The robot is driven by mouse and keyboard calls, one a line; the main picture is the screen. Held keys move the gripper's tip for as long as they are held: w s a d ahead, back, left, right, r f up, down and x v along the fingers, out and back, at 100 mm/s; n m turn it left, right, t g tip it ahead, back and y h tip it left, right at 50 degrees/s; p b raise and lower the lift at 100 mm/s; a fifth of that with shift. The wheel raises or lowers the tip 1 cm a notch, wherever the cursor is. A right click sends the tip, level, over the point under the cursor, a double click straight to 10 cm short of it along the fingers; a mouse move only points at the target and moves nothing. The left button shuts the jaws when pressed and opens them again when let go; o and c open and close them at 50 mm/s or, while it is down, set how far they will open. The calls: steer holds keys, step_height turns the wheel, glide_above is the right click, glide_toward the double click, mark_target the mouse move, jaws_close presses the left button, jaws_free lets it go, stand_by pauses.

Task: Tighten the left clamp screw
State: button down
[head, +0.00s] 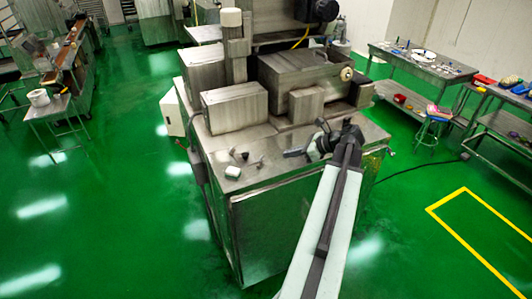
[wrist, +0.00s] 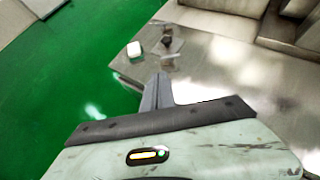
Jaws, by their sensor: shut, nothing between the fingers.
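The encrusting machine (head: 260,213) is a metal cabinet with box-shaped housings on top. I cannot make out for sure which part is the left clamp screw. Small dark fittings (head: 243,157) stand near the top's left front edge, beside a small white block (head: 232,172). The wrist view shows the white block (wrist: 133,49) and the dark fittings (wrist: 168,42) beyond my fingers. My gripper (head: 288,153) is over the top, to the right of these parts and apart from them. In the wrist view my gripper (wrist: 158,80) is shut and empty.
Metal housings (head: 235,107) stand behind the bare front part of the top. A small table (head: 55,107) is far left. Green floor around the machine is open.

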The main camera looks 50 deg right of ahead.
mark_target(259, 161)
steer(key=b+x, duration=0.2)
steer(key=x, duration=0.2)
steer(key=b+x, duration=0.3)
steer(key=x, duration=0.1)
steer(key=b+x, duration=0.2)
steer(key=x, duration=0.1)
steer(key=shift+w+d+f+b, duration=0.3)
steer(key=shift+f, duration=0.2)
steer(key=shift+w+a+f, duration=0.15)
steer(key=shift+w+f, duration=0.05)
steer(key=shift+w, duration=0.3)
